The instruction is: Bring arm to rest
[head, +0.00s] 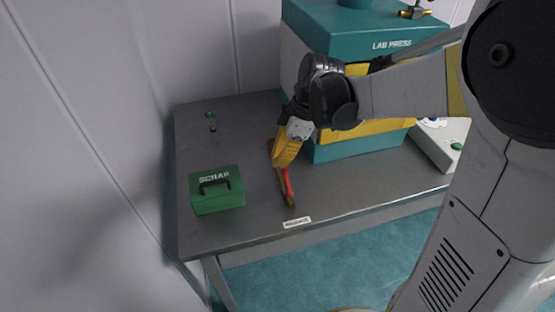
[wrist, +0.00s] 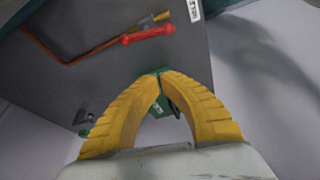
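My gripper (head: 279,164) has yellow fingers and hangs above the grey table, left of the teal and yellow lab press. In the wrist view the fingertips (wrist: 158,75) come together, with nothing visible held between them. A tool with a red handle (head: 286,183) lies on the table below the gripper, its upper part partly hidden by the fingers. In the wrist view the red handle (wrist: 147,34) lies apart from the fingers, with a thin copper-coloured rod beyond it.
A green scrap box (head: 217,195) stands at the table's left front. A white label (head: 297,222) is at the front edge.

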